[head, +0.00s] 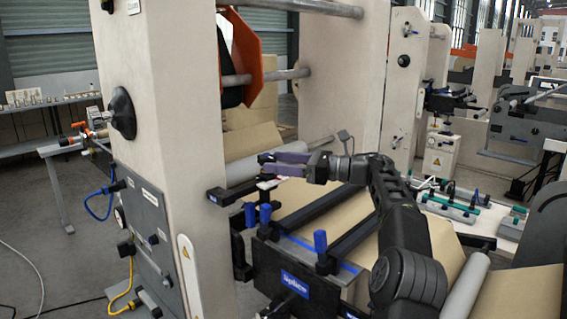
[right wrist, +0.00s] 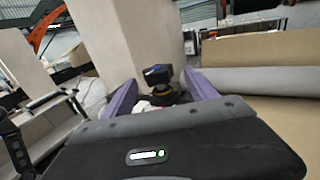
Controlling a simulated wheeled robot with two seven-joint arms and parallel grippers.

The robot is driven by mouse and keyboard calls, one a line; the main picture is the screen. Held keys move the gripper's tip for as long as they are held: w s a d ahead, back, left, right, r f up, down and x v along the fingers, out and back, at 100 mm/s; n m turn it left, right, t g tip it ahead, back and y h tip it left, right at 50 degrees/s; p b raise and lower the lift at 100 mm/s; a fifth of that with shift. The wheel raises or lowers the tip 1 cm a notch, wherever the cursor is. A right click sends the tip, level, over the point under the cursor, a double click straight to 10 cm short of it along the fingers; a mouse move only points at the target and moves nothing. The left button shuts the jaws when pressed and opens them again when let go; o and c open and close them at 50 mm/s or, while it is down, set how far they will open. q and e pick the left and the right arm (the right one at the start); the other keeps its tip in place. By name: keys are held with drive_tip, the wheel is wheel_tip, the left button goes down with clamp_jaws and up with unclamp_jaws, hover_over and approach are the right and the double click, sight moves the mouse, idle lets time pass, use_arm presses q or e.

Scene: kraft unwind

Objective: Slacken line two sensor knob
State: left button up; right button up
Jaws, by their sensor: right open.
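My right gripper (head: 268,163) has two purple fingers, open and apart, pointing left above the web frame. In the right wrist view, a dark round part with a yellowish band (right wrist: 165,92), perhaps the sensor knob, shows between the open fingers (right wrist: 160,93). In the head view a small white and red part (head: 268,183) sits just below the fingers, by a black bar (head: 228,191); the knob cannot be made out there. I cannot tell if the fingers touch anything. My left gripper is not in view.
Blue-handled knobs (head: 320,241) stand on a black splice bracket (head: 292,283) below my right arm. A beige post (head: 172,140) with a black knob (head: 122,113) stands at left. Brown kraft web (head: 345,250) and rollers lie beneath.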

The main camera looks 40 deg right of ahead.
drive_tip(key=shift+s+d, duration=0.25)
drive_tip(key=shift+s, duration=0.15)
drive_tip(key=shift+r, duration=0.1)
drive_tip(key=shift+c, duration=0.4)
